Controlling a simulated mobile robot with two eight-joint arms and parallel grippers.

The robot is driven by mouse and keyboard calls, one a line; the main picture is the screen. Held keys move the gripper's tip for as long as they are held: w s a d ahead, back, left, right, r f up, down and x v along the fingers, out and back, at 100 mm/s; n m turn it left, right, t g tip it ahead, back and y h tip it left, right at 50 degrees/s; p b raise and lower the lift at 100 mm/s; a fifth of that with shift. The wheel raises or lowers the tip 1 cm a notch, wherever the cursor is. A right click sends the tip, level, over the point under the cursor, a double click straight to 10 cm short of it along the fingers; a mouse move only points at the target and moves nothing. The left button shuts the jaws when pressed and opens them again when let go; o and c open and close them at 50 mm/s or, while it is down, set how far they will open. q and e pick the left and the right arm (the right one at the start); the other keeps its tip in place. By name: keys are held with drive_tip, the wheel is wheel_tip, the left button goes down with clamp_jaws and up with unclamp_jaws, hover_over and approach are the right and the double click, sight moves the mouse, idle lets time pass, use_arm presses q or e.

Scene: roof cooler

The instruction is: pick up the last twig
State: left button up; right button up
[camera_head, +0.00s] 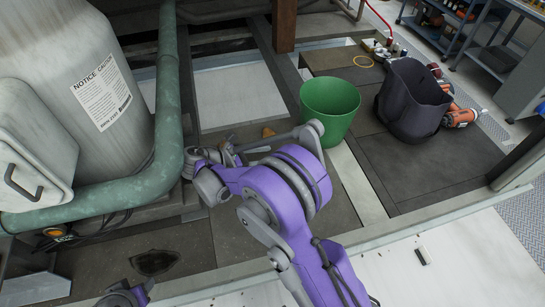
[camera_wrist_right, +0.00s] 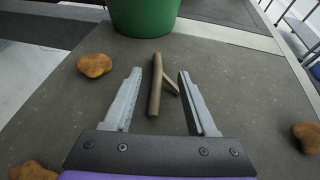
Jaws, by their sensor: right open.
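A brown forked twig (camera_wrist_right: 155,85) lies on the dark grey floor in the right wrist view. My right gripper (camera_wrist_right: 160,74) is open, with one finger on each side of the twig. The fingers appear apart from it. In the head view I cannot make out the twig; my purple right arm covers much of that area. A small part of my left arm shows at the lower left edge of the head view, and its jaws cannot be made out.
A green bucket (camera_head: 330,105) stands just beyond the twig, with a dark fabric bin (camera_head: 412,98) to its right. Brown leaf-like lumps (camera_wrist_right: 94,65) lie around the gripper. A large grey tank (camera_head: 75,80) and a green pipe (camera_head: 168,100) stand at the left.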

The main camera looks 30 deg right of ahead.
use_arm(q)
drive_tip(key=shift+w+d+r+p, duration=0.1)
drive_tip(key=shift+w+r+p, duration=0.15)
drive_tip(key=shift+r, duration=0.2)
drive_tip(key=shift+w+r+p, duration=0.15)
drive_tip(key=shift+r+p, duration=0.15)
drive_tip(key=shift+r, duration=0.15)
use_arm(e)
drive_tip(key=x, duration=0.6)
drive_tip(key=shift+w+d+f, duration=0.2)
drive_tip(key=shift+f, duration=0.2)
use_arm(q)
drive_tip(key=shift+s, duration=0.1)
use_arm(e)
drive_tip(key=shift+s, duration=0.1)
clamp_jaws()
